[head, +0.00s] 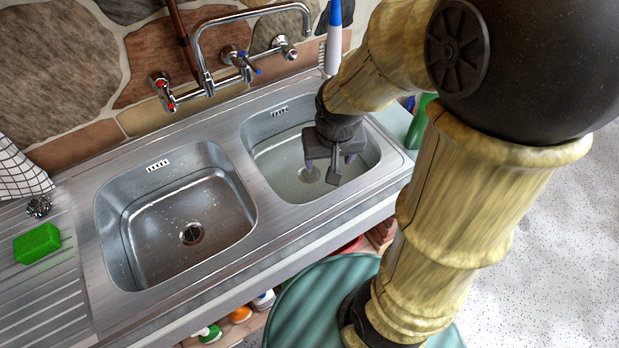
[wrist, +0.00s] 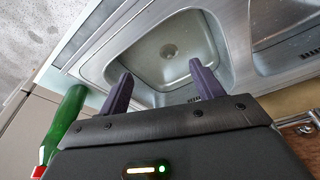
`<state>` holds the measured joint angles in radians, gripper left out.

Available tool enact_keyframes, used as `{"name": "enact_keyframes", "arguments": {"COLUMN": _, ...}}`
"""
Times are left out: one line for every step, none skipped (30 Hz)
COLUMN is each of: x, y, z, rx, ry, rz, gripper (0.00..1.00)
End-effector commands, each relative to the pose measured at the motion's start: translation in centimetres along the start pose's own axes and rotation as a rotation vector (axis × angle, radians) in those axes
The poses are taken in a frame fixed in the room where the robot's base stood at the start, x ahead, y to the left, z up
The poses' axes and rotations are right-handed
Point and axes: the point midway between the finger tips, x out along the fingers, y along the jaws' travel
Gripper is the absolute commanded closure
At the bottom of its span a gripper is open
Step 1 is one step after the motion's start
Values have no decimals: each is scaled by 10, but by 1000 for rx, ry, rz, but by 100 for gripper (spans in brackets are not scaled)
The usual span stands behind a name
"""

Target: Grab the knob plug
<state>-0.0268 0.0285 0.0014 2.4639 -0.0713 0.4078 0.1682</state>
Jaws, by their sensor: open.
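The plug's knob is too small to make out clearly.
The left basin (head: 135,232) is empty with an open drain. A tap (head: 204,78) stands behind the basins. A green sponge (head: 37,243) lies on the draining board. A green bottle (wrist: 66,118) stands near the gripper. A blue-topped brush (head: 334,40) stands at the back.

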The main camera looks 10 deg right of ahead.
Motion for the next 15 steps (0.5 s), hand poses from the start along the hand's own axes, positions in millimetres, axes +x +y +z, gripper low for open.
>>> {"name": "enact_keyframes", "arguments": {"x": 25, "y": -4, "z": -3, "rx": 16, "ry": 5, "rz": 5, "gripper": 34}}
{"name": "enact_keyframes", "arguments": {"x": 32, "y": -6, "z": -7, "rx": 28, "ry": 9, "rz": 10, "gripper": 34}}
{"name": "enact_keyframes", "arguments": {"x": 40, "y": -8, "z": -11, "rx": 46, "ry": 13, "rz": 15, "gripper": 34}}
{"name": "enact_keyframes", "arguments": {"x": 46, "y": -9, "z": -15, "rx": 59, "ry": 17, "rz": 20, "gripper": 34}}
{"name": "enact_keyframes", "arguments": {"x": 52, "y": -11, "z": -19, "rx": 74, "ry": 20, "rz": 25, "gripper": 34}}
{"name": "enact_keyframes", "arguments": {"x": 60, "y": -13, "z": -23, "rx": 93, "ry": 25, "rz": 32, "gripper": 34}}
{"name": "enact_keyframes", "arguments": {"x": 66, "y": -15, "z": -27, "rx": 108, "ry": 31, "rz": 36, "gripper": 34}}
{"name": "enact_keyframes", "arguments": {"x": 71, "y": -16, "z": -31, "rx": 121, "ry": 36, "rz": 42, "gripper": 34}}
{"name": "enact_keyframes", "arguments": {"x": 79, "y": -18, "z": -36, "rx": 142, "ry": 42, "rz": 49, "gripper": 34}}
{"name": "enact_keyframes", "arguments": {"x": 85, "y": -20, "z": -39, "rx": 157, "ry": 48, "rz": 54, "gripper": 34}}
{"name": "enact_keyframes", "arguments": {"x": 90, "y": -21, "z": -43, "rx": 172, "ry": 53, "rz": 59, "gripper": 34}}
{"name": "enact_keyframes", "arguments": {"x": 98, "y": -23, "z": -47, "rx": 191, "ry": 62, "rz": 67, "gripper": 34}}
{"name": "enact_keyframes", "arguments": {"x": 103, "y": -25, "z": -51, "rx": 208, "ry": 69, "rz": 71, "gripper": 34}}
{"name": "enact_keyframes", "arguments": {"x": 109, "y": -26, "z": -54, "rx": 224, "ry": 76, "rz": 77, "gripper": 34}}
{"name": "enact_keyframes", "arguments": {"x": 116, "y": -29, "z": -59, "rx": 246, "ry": 85, "rz": 84, "gripper": 34}}
